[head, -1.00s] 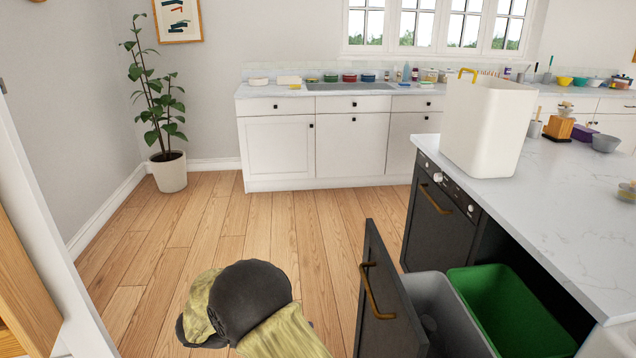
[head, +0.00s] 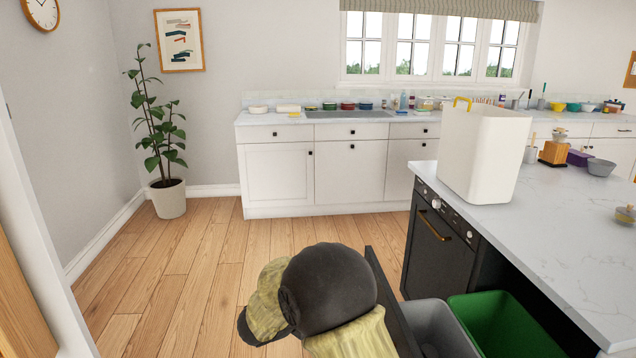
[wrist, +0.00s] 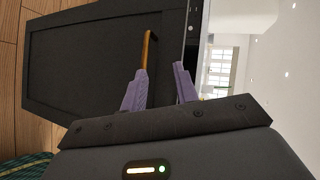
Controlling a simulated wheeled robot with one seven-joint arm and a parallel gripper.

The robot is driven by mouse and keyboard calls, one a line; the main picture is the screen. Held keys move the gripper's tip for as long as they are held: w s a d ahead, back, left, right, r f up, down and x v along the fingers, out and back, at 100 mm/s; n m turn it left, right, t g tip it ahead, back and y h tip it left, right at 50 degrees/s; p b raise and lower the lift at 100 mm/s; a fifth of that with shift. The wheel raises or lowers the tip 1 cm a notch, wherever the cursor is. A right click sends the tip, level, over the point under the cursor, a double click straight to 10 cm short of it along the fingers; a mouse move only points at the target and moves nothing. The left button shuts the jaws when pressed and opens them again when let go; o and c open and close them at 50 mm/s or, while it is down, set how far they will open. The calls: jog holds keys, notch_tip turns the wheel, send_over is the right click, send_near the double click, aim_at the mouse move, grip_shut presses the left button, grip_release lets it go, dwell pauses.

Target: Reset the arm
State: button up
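My gripper (wrist: 160,88) shows in the wrist view with its two purple fingers apart and nothing between them. Ahead of it is a dark door panel (wrist: 85,60) with a brass handle (wrist: 149,50). The handle lies beside the left finger; I cannot tell whether they touch. In the head view my arm, dark and yellowish, is bent at the bottom centre, and my gripper is not visible there.
A pulled-out dark drawer front (head: 392,300) stands right of my arm, with a grey bin (head: 436,325) and green bin (head: 500,325) behind it. A white container (head: 485,155) stands on the counter (head: 570,230). A plant (head: 158,130) stands at left. Floor between is clear.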

jog(key=s+d+f+n+g+y, duration=0.1)
jog(key=s+d+n+g+y, duration=0.4)
jog(key=s+n, duration=0.75)
jog(key=s+d+f+n+g+y, duration=0.2)
jog(key=s+d+n+y, duration=0.4)
jog(key=s+n, duration=0.7)
notch_tip(320, 180, up, 20)
jog(key=w+d+h+p, duration=0.1)
jog(key=p, duration=1.8)
jog(key=shift+d+p, duration=0.15)
jog(key=shift+p, duration=0.2)
jog(key=shift+w+f+n, duration=0.1)
jog(key=shift+f+n, duration=0.05)
jog(key=shift+n, duration=0.1)
jog(key=shift+w, duration=0.1)
